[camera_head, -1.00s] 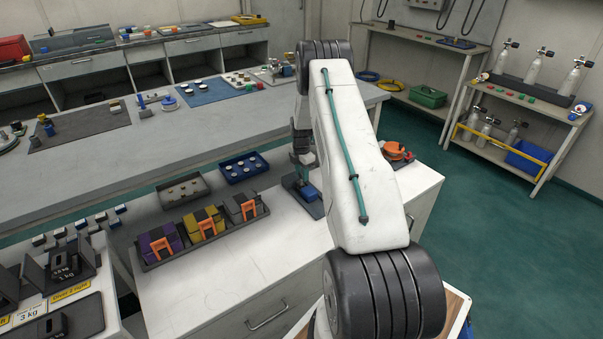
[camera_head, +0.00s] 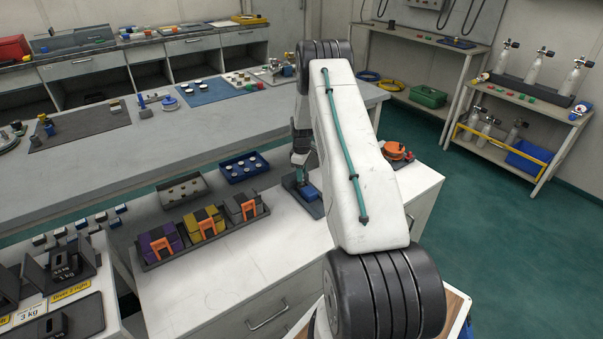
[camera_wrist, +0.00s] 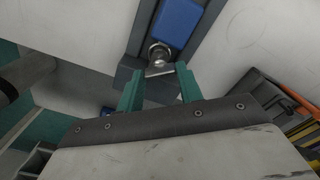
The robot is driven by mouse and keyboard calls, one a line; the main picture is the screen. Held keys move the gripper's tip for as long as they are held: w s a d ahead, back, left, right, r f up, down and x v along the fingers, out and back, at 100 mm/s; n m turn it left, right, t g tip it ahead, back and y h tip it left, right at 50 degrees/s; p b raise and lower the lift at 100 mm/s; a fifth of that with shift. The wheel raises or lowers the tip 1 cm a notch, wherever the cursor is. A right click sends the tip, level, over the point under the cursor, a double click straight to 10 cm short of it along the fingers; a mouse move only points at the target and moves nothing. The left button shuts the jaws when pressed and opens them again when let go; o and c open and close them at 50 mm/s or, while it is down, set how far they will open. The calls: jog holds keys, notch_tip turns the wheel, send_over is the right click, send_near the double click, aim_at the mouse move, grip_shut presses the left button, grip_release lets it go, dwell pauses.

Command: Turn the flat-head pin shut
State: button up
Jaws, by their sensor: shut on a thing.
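The flat-head pin (camera_wrist: 158,69) shows in the wrist view as a small metal piece, with a round metal collar (camera_wrist: 159,51) just beyond it. It sits on a dark grey panel (camera_wrist: 142,45) that also carries a blue block (camera_wrist: 179,21). My gripper (camera_wrist: 159,72) has its two green fingers shut on the pin's flat head, one on each side. In the head view, my gripper (camera_head: 301,178) is over the panel, close to the blue block (camera_head: 311,191). My arm hides part of the panel there, and the pin is too small to make out.
A tray with purple, yellow and grey blocks and orange clips (camera_head: 208,226) stands left of the panel on the white cabinet. A blue tray of round pieces (camera_head: 243,168) lies behind it. An orange reel (camera_head: 397,151) is on the right. The white top in front is clear.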

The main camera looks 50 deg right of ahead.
jog(key=m, duration=0.5)
jog(key=shift+w+d+r+m, duration=0.1)
jog(key=shift+d+r+m, duration=0.1)
jog(key=shift+m, duration=0.1)
jog(key=m, duration=0.5)
jog(key=shift+m, duration=0.3)
jog(key=m, duration=1)
jog(key=shift+a+m, duration=0.1)
jog(key=shift+m, duration=0.3)
jog(key=m, duration=1)
jog(key=shift+m, duration=0.4)
jog(key=m, duration=0.4)
jog(key=shift+m, duration=0.3)
jog(key=m, duration=0.4)
jog(key=shift+m, duration=0.6)
grip_shut()
jog(key=o, duration=1)
grip_release()
jog(key=shift+f, duration=0.15)
